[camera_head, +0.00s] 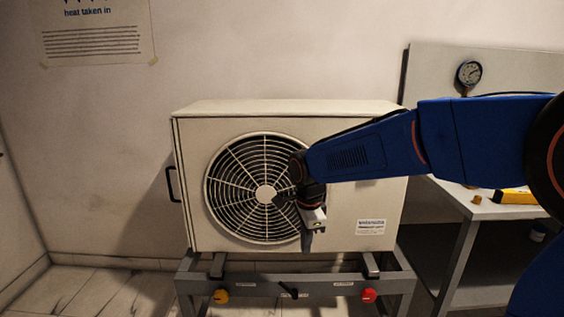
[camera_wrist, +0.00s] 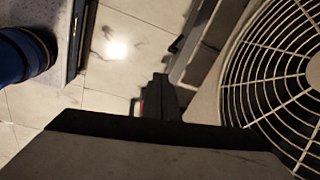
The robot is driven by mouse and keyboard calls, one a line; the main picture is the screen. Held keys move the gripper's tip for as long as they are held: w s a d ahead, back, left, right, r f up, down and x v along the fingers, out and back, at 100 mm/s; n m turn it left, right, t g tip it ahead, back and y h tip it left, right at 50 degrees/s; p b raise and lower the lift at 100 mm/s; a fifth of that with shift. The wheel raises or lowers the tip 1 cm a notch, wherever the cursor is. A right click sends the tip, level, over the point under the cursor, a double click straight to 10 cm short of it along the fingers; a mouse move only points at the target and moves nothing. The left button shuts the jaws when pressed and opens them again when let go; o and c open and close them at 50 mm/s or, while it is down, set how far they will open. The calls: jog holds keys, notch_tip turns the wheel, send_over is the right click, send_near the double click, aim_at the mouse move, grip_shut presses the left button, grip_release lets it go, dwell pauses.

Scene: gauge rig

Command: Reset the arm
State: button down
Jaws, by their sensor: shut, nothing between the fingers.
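My blue arm (camera_head: 370,150) reaches in from the right of the head view, in front of the beige fan unit (camera_head: 345,215). My gripper (camera_head: 307,238) hangs in front of the lower right part of the round fan grille (camera_head: 245,180). It is shut and empty. In the wrist view the dark gripper (camera_wrist: 160,98) points away from the camera, with the fan grille (camera_wrist: 280,80) to its right. I cannot tell the exact gap between gripper and grille. Part of the grille is hidden behind my arm.
The unit stands on a grey metal frame (camera_head: 270,284) with a yellow knob (camera_head: 220,296) and a red knob (camera_head: 368,295). A table (camera_head: 455,188) on the right holds a yellow item (camera_head: 514,196). A gauge (camera_head: 469,73) is on the back panel. Floor at left is clear.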

jog(key=s+d+r+n+t, duration=0.1)
jog(key=s+d+r+n, duration=0.1)
jog(key=s+d+n, duration=0.35)
jog(key=s+d+r+n+t, duration=0.1)
jog(key=s+d+r+n, duration=0.15)
jog(key=s+d, duration=0.55)
jog(key=s+d+f+n, duration=0.1)
jog(key=s+d+n, duration=0.2)
jog(key=s, duration=0.4)
jog(key=s+d+f+n+t, duration=0.1)
jog(key=s+d+n, duration=0.3)
jog(key=s+d, duration=0.2)
jog(key=shift+s+f, duration=0.35)
jog(key=shift+s, duration=0.2)
